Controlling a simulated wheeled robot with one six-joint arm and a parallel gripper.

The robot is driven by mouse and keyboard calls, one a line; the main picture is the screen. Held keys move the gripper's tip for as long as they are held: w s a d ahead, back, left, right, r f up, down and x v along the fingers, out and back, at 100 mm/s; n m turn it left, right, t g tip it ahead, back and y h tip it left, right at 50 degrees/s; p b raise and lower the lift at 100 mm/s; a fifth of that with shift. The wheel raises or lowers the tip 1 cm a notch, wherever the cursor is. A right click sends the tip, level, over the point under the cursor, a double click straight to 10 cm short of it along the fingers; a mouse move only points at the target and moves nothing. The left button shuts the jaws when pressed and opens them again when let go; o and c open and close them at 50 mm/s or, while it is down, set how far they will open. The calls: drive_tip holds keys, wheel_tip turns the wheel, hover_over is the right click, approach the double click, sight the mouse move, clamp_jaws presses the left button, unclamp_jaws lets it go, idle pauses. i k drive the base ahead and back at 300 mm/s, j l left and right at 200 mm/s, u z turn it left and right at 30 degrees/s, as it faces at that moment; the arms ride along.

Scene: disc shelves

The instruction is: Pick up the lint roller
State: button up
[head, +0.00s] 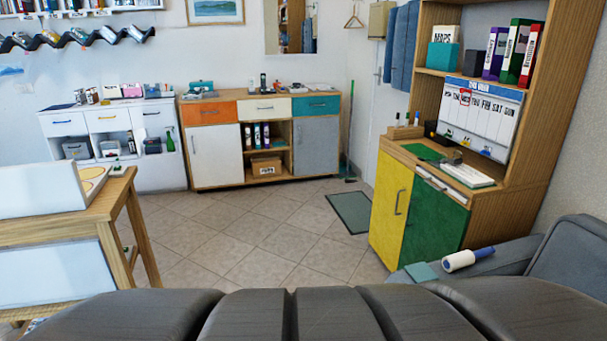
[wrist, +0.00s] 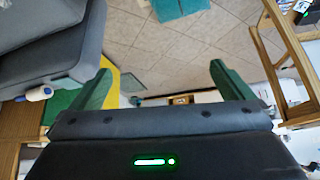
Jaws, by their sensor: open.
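The lint roller (head: 462,260) lies on its side on the arm of a grey sofa (head: 510,261) at the lower right of the head view. It has a white roll and a blue end. In the wrist view the lint roller (wrist: 38,93) is small at the left edge, beside the grey sofa. My gripper (wrist: 160,69) shows only in the wrist view, with its two green fingers spread wide and nothing between them. The lint roller is outside the fingers, to the left and well apart from them.
A teal item (head: 421,272) lies left of the roller. Behind the sofa stands a wooden cabinet with yellow (head: 390,208) and green (head: 432,221) doors. A wooden table (head: 118,185) is at the left. The tiled floor (head: 270,235) between is mostly clear, with a green mat (head: 349,212).

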sight(453, 263)
drive_tip(key=i+z, duration=0.45)
drive_tip(key=i+j+z, duration=0.25)
drive_tip(key=z, duration=0.15)
drive_tip(key=i, duration=0.1)
